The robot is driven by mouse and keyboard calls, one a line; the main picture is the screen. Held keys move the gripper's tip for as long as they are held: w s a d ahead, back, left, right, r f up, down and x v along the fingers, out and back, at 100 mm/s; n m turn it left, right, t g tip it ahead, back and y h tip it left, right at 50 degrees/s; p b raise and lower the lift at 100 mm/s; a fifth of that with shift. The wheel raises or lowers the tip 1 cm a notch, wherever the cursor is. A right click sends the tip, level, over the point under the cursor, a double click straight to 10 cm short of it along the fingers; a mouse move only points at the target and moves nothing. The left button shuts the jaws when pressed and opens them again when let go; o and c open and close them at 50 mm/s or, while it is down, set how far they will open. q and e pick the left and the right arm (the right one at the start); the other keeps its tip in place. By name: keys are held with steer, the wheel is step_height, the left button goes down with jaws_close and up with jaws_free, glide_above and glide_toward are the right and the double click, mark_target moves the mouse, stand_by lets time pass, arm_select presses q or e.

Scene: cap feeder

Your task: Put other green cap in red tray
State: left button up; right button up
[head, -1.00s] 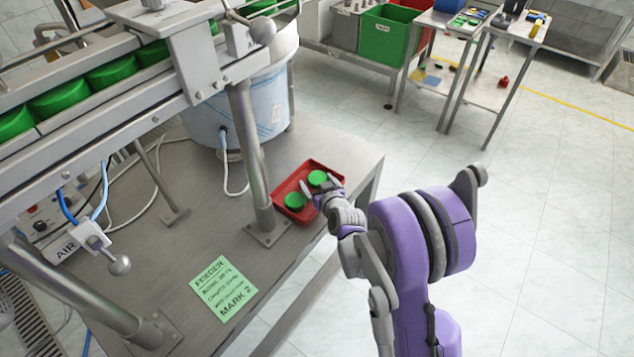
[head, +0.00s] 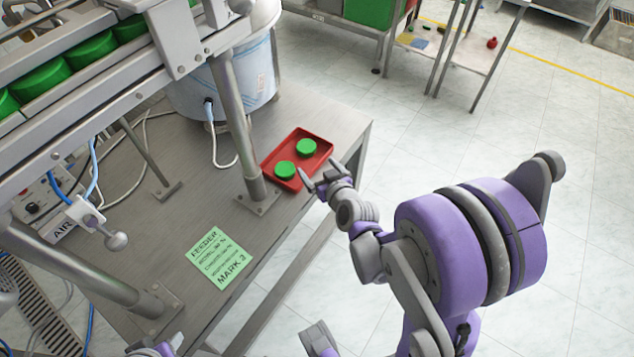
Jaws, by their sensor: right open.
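The red tray (head: 318,154) sits on the grey metal table, just right of a support post. Two green caps lie in it: one toward the back (head: 306,147) and one toward the front left (head: 285,170). They are apart from each other. My right gripper (head: 318,175) is open and empty at the tray's front right edge, its fingers pointing toward the tray and apart from both caps. Part of my left arm (head: 160,350) shows at the bottom edge; its gripper jaws cannot be made out.
More green caps (head: 94,47) stand in a row in the feeder rail (head: 110,85) at upper left. The support post (head: 236,130) and the bowl with a blue band (head: 245,85) stand close to the tray. A green label (head: 219,258) lies on the bare table front.

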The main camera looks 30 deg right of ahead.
steer(key=shift+n+g+y, duration=0.5)
steer(key=shift+g+y, duration=0.2)
steer(key=a, duration=0.1)
steer(key=s+a, duration=0.1)
steer(key=a, duration=0.1)
steer(key=s+a, duration=0.1)
steer(key=shift+a+r, duration=0.35)
steer(key=s+a+g, duration=0.3)
steer(key=s+a, duration=0.1)
steer(key=s, duration=0.5)
steer(key=s+a+n+g, duration=0.1)
steer(key=s+a+g, duration=0.2)
steer(key=s, duration=0.6)
steer(key=shift+a+r+g+y, duration=0.4)
steer(key=shift+a, duration=0.15)
